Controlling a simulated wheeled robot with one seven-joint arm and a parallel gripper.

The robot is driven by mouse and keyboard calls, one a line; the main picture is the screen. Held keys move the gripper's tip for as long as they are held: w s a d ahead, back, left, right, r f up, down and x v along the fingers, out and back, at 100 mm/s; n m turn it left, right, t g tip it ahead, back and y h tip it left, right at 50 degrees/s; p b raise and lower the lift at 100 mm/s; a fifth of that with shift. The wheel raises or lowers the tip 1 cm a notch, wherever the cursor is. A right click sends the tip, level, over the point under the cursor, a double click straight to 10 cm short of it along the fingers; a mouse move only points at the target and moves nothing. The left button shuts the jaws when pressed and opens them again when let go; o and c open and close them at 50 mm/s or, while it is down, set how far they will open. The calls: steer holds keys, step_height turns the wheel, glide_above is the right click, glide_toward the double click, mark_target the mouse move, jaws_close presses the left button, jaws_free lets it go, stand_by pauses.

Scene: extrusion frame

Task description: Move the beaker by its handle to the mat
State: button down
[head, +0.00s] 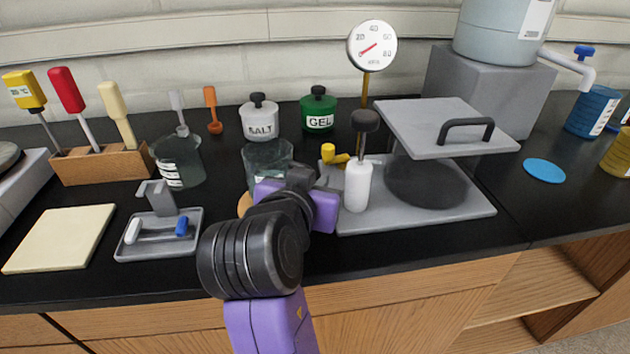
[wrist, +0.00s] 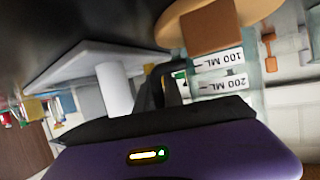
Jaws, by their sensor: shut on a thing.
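The clear glass beaker (head: 266,158) stands upright behind my gripper (head: 296,183) in the head view, its lower part hidden. In the wrist view, which is upside down, the beaker (wrist: 222,72) shows 100 ML and 200 ML marks and a dark handle (wrist: 172,84). My gripper (wrist: 165,108) is shut on that handle. A round tan disc (head: 243,204) is at the beaker's base; it also shows in the wrist view (wrist: 262,14). I cannot tell whether they touch. A flat cream square (head: 60,238), which looks like the mat, lies empty at the left.
A grey tray (head: 190,246) with a small post stands between beaker and cream square. Another beaker (head: 178,160) is behind it. A white bottle (head: 357,186) and a grey press (head: 430,180) stand close on the right. Salt (head: 259,118) and gel (head: 318,110) jars are behind.

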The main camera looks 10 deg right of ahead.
steer(key=shift+f+b, duration=0.3)
steer(key=shift+f, duration=0.2)
steer(key=c, duration=1.4)
jaws_free()
